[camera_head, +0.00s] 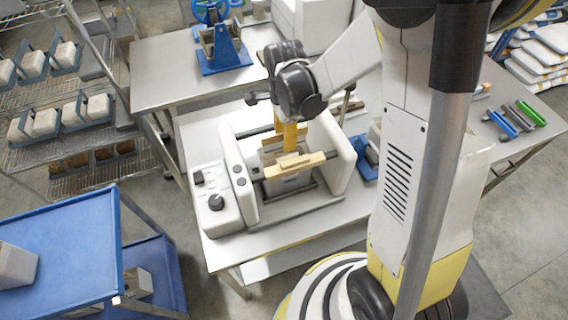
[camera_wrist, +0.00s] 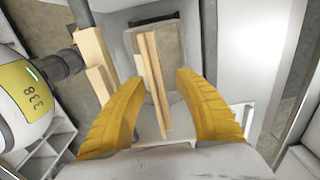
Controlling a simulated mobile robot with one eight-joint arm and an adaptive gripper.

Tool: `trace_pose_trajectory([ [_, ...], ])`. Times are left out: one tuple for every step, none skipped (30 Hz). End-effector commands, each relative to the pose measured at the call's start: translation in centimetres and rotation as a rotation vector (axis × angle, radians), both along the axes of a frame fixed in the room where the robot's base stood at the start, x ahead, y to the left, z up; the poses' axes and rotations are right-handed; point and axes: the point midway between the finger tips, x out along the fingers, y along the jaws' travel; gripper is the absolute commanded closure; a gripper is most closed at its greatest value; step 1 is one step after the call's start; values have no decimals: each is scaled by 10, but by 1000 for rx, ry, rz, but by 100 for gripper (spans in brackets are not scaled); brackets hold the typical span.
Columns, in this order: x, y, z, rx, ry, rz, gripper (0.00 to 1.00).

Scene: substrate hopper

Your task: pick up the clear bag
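A white sealing machine (camera_head: 240,185) with a dial panel stands on the steel table, with pale wooden bars (camera_head: 295,165) across its middle. A greyish-brown block shape (camera_head: 272,150) shows behind the bars. It may be the clear bag with its contents, but the film is hard to make out. My gripper (camera_head: 289,150) points down into the machine between its white side walls. In the wrist view the two yellow fingers (camera_wrist: 158,84) are apart, with a wooden-looking strip (camera_wrist: 152,75) in view between them. I cannot tell whether they touch anything.
The machine's white walls stand close on both sides of my gripper. A blue cart (camera_head: 60,240) is at lower left, and a wire rack (camera_head: 75,130) with several bagged blocks is at left. A blue-based device (camera_head: 222,55) stands on the rear table.

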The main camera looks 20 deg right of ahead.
Motion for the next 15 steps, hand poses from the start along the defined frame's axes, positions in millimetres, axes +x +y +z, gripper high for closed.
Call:
trace_pose_trajectory([
  [0, 0, -2, 0, 0, 0, 63],
  [0, 0, -3, 0, 0, 0, 63],
  [0, 0, -3, 0, 0, 0, 63],
  [0, 0, -3, 0, 0, 0, 63],
  [0, 0, -3, 0, 0, 0, 63],
  [0, 0, -2, 0, 0, 0, 63],
  [0, 0, -2, 0, 0, 0, 63],
  [0, 0, -2, 0, 0, 0, 67],
  [0, 0, -2, 0, 0, 0, 79],
  [0, 0, -2, 0, 0, 0, 88],
  [0, 0, -2, 0, 0, 0, 97],
  [0, 0, -2, 0, 0, 0, 100],
  [0, 0, -2, 0, 0, 0, 100],
  [0, 0, -2, 0, 0, 0, 100],
  [0, 0, -2, 0, 0, 0, 100],
])
